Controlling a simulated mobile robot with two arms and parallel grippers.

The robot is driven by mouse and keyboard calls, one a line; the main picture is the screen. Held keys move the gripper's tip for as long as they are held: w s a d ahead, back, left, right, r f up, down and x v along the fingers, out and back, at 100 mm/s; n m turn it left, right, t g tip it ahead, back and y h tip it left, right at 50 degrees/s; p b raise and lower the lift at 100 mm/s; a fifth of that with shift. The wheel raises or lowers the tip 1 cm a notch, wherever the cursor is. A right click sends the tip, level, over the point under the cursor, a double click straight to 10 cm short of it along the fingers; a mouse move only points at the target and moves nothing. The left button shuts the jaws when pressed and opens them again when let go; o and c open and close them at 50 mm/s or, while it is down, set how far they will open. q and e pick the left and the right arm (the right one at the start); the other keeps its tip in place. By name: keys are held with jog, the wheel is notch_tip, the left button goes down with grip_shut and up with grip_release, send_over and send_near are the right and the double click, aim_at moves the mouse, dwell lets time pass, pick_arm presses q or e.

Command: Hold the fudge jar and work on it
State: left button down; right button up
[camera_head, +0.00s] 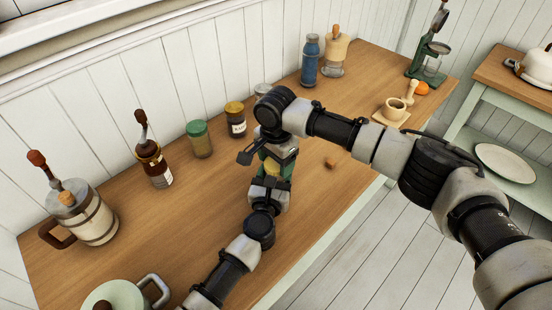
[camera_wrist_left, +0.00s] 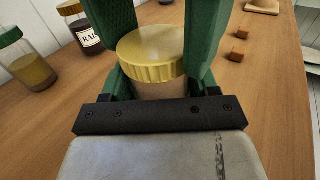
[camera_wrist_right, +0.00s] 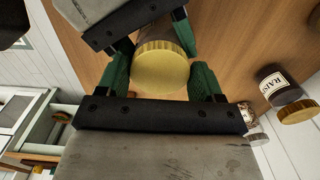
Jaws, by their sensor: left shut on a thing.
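The fudge jar has a ribbed gold lid and shows between the green fingers in the left wrist view (camera_wrist_left: 155,50); no label is visible. My left gripper (camera_head: 272,178) is shut on the jar's body, below the lid. My right gripper (camera_head: 272,155) is above it, pointing down, with its arm coming in from the right. In the right wrist view the gold lid (camera_wrist_right: 160,68) lies between the right gripper's spread fingers, one on each side. I cannot tell whether they touch it. In the head view both grippers hide most of the jar.
Along the wall stand a labelled jar (camera_head: 236,118), a green-lidded jar (camera_head: 199,140), a brown bottle (camera_head: 152,165) and a wooden tankard (camera_head: 92,222). Small brown cubes (camera_wrist_left: 237,55) lie right of the jar.

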jog(key=c, duration=0.5)
jog(key=n, duration=1.6)
jog(key=shift+n, duration=0.3)
jog(key=o, duration=1)
jog(key=shift+o, duration=0.2)
jog(key=shift+s+a, duration=0.1)
